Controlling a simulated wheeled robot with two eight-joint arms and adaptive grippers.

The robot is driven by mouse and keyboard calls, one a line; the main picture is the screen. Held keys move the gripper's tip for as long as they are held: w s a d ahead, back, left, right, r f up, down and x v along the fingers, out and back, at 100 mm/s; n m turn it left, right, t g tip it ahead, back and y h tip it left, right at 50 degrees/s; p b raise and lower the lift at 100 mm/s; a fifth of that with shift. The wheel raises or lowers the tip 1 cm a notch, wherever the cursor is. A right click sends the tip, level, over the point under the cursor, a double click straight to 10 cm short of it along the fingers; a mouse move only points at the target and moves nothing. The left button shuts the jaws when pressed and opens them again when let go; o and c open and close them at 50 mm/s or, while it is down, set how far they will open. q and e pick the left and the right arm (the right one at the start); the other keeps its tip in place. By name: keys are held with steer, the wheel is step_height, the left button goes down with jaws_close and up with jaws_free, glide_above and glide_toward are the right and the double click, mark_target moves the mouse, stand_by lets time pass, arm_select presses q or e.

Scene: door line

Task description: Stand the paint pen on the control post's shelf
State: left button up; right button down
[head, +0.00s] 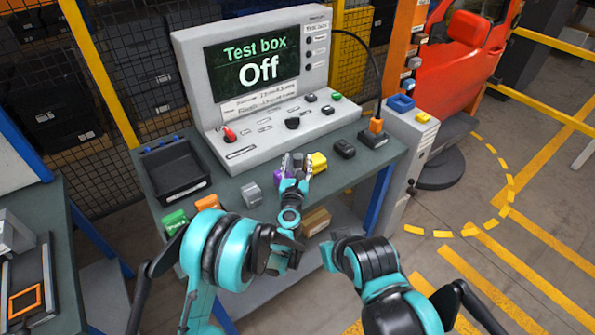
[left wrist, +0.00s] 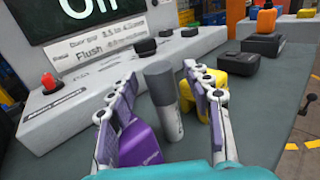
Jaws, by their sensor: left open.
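The paint pen, a grey cylinder with a darker cap (left wrist: 163,95), stands upright on the bench between my left gripper's fingers in the left wrist view. My left gripper (left wrist: 160,80) is open, with a finger on each side of the pen and visible gaps. In the head view my left gripper (head: 296,168) is over the bench's front part, and the pen (head: 298,159) is partly hidden by the fingers. My right gripper (head: 342,250) is low in front of the bench; its fingers cannot be made out. The control post, apparently the grey one (head: 408,135), stands right of the bench.
A purple block (left wrist: 140,143) is close left of the pen and a yellow block (left wrist: 237,88) close right. The test box (head: 265,75) reads "Off" behind. A black tray (head: 176,172) is left; a black block (head: 344,148) and a blue tray (head: 401,102) are right.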

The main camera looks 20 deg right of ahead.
arm_select(q)
steer(key=shift+w+d, duration=0.2)
steer(key=shift+w, duration=0.3)
steer(key=shift+c, duration=0.2)
jaws_close()
steer(key=shift+r, duration=0.1)
